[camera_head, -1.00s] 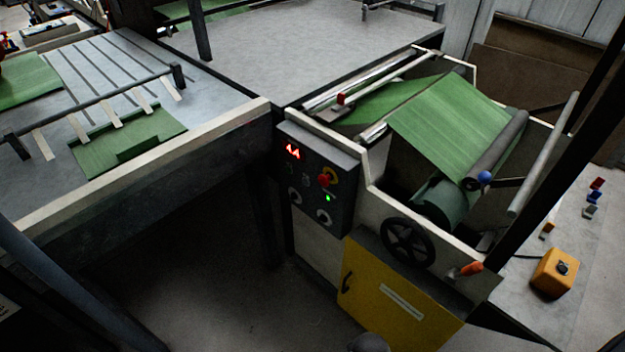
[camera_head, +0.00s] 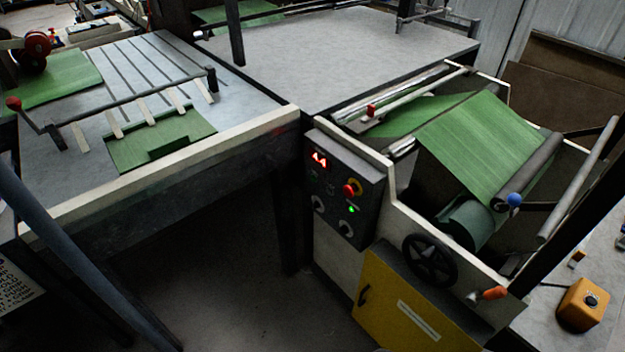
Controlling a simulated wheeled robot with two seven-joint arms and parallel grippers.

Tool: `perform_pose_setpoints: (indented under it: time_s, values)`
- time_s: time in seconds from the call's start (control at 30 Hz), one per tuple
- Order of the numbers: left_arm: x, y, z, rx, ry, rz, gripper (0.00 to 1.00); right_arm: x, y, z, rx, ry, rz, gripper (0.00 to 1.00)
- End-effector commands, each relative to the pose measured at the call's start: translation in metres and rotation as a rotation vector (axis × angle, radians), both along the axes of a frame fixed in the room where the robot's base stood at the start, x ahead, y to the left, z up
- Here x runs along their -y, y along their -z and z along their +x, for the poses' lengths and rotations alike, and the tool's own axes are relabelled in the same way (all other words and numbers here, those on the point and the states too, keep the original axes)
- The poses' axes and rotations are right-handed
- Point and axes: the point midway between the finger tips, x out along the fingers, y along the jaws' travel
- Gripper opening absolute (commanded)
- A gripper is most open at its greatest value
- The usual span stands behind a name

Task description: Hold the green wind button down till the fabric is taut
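The green fabric (camera_head: 478,140) runs over the rollers of the machine at right, down toward a dark green roll (camera_head: 466,222). Its sheet looks fairly flat, but I cannot tell how tight it is. A dark control panel (camera_head: 343,187) on the machine's front carries a red lit display (camera_head: 319,160), a red mushroom button (camera_head: 349,190) on yellow, and a small lit green button (camera_head: 351,209). Nothing touches the panel. Neither of my grippers is in view.
A black handwheel (camera_head: 430,259) and an orange-handled lever (camera_head: 494,293) stick out from the machine's side above a yellow door (camera_head: 405,312). An orange box (camera_head: 583,304) with a black button sits at lower right. A slatted table (camera_head: 150,75) with green pieces stands at left. Dark floor lies between.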

Motion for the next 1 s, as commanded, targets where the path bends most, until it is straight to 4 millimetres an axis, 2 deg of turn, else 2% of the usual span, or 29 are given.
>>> perform_pose_setpoints:
  time_s: [0.03, 0.2, 1.0]
  values:
    - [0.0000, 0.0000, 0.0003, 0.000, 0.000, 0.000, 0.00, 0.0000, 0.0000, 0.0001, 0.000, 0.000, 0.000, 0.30]
    - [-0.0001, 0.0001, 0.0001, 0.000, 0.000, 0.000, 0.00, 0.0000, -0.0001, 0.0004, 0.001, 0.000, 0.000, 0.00]
    - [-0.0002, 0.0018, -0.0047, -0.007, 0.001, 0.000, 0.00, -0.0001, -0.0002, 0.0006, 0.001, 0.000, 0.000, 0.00]
